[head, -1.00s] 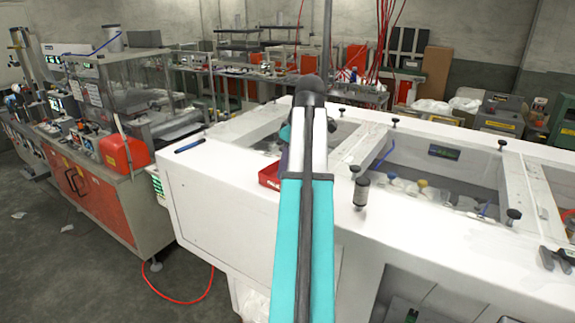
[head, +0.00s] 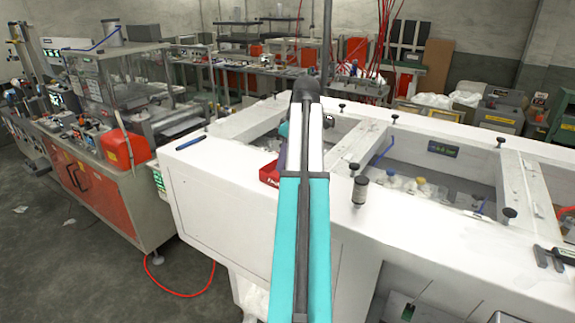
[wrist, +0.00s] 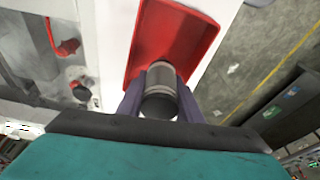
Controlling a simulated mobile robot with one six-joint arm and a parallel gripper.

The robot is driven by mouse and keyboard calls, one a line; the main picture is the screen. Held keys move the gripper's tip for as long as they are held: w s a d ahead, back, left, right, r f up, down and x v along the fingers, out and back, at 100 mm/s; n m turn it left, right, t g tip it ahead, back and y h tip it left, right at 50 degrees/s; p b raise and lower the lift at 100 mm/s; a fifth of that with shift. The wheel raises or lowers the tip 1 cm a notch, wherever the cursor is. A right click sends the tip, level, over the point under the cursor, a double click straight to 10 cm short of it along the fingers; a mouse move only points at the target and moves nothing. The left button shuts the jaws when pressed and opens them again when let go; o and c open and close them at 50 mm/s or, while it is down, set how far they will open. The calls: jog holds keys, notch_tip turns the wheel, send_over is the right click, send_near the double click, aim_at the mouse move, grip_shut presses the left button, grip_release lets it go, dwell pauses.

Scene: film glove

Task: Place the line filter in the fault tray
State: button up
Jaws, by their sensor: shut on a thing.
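My gripper (wrist: 159,88) is shut on a metal cylinder with a dark round end, which I take to be the line filter (wrist: 160,103). In the wrist view the held cylinder overlaps the near part of the red fault tray (wrist: 196,53); I cannot tell whether it touches the tray floor. In the head view the red tray (head: 269,174) sits on the white machine top, partly hidden behind my arm. My gripper and the held cylinder are hidden by the arm there.
Black knobs (head: 354,168) and open wells (head: 440,172) lie farther right. A blue pen-like thing (head: 190,142) lies at the left. The left part of the top is mostly clear.

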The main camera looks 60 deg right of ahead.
jog(key=shift+f+p, duration=0.7)
jog(key=shift+f, duration=0.7)
jog(key=shift+f, duration=0.15)
jog(key=o, duration=1.1)
jog(key=shift+c, duration=0.2)
jog(key=shift+r, duration=0.25)
jog(key=b+v, duration=0.5)
jog(key=v, duration=0.7)
